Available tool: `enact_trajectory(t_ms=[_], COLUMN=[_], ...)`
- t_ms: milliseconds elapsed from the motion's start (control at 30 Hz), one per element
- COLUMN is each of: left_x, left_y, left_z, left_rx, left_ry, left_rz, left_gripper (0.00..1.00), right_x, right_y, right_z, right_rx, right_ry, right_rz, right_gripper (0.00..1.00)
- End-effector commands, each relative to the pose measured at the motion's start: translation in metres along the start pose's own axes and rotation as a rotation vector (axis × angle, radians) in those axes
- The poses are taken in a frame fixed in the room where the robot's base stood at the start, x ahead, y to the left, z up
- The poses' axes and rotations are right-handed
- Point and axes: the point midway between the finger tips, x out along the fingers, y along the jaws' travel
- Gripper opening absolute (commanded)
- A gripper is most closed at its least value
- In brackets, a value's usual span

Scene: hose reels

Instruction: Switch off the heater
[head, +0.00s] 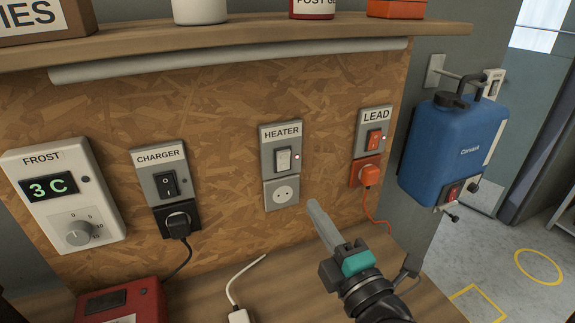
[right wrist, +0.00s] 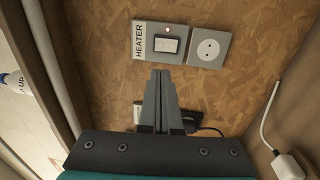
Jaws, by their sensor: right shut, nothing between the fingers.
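The heater switch (head: 283,160) is a white rocker on a grey plate labelled HEATER, fixed to the chipboard wall. A small light (head: 297,157) beside the rocker glows reddish. The empty heater socket (head: 282,194) sits directly below. My right gripper (head: 316,207) is shut and empty, below and right of the switch, apart from it. In the right wrist view the shut fingertips (right wrist: 162,73) point toward the heater plate, with the rocker (right wrist: 166,44) just beyond them and its light (right wrist: 167,30) lit. My left gripper is not in view.
The charger switch (head: 166,184) with a black plug is to the left, and the frost thermostat (head: 62,205) farther left. The lead switch (head: 374,139) has an orange plug below it. A shelf (head: 240,38) runs above. A blue tank (head: 452,150) hangs at right.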

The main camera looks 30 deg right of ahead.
Motion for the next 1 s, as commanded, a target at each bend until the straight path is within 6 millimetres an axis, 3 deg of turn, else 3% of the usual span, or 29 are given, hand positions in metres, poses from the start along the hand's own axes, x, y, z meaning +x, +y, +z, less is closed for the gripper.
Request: enact_trajectory(t_ms=[267, 800, 1000], left_x=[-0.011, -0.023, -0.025], left_y=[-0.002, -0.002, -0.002], left_z=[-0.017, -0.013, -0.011], left_rx=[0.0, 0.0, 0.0], left_ry=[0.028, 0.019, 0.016], left_rz=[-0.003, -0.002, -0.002], left_gripper=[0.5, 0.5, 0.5], right_x=[0.036, 0.108, 0.124], right_y=[0.003, 0.002, 0.001], right_z=[0.0, 0.001, 0.0], right_rx=[-0.002, -0.002, -0.002], right_ry=[0.001, -0.001, -0.001], right_rz=[0.002, 0.001, 0.0], right_gripper=[0.0, 0.0, 0.0])
